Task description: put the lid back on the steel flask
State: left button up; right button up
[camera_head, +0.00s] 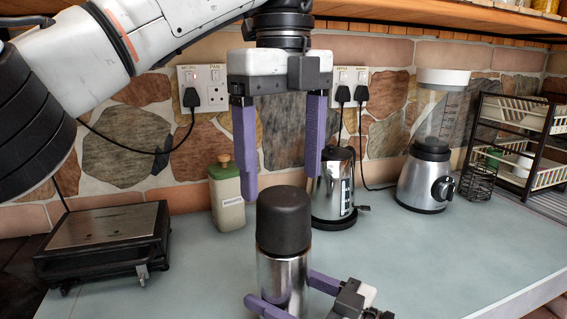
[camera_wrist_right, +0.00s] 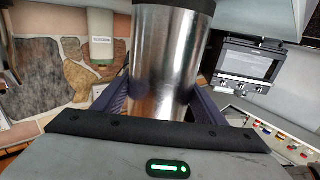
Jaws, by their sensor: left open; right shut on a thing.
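The steel flask (camera_head: 283,272) stands upright near the front of the counter in the head view. Its dark lid (camera_head: 284,220) sits upright on the flask's top, in line with the body; I cannot tell how tightly it is seated. My left gripper (camera_head: 280,184) is open and empty, pointing down, with its purple fingers above and to either side of the lid. My right gripper (camera_head: 281,291) is shut on the flask's lower body. In the right wrist view the steel body (camera_wrist_right: 168,62) is between the fingers, with the dark lid's edge (camera_wrist_right: 178,4) at the top.
A green-capped bottle (camera_head: 227,196) and a kettle (camera_head: 335,188) stand just behind the flask. A blender (camera_head: 427,180) and a dish rack (camera_head: 520,150) are at the right. A black grill (camera_head: 105,240) is at the left. The counter right of the flask (camera_head: 440,250) is clear.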

aim_at(283, 217)
dwell(0.3)
pick_arm(q)
jog(key=shift+f, duration=4)
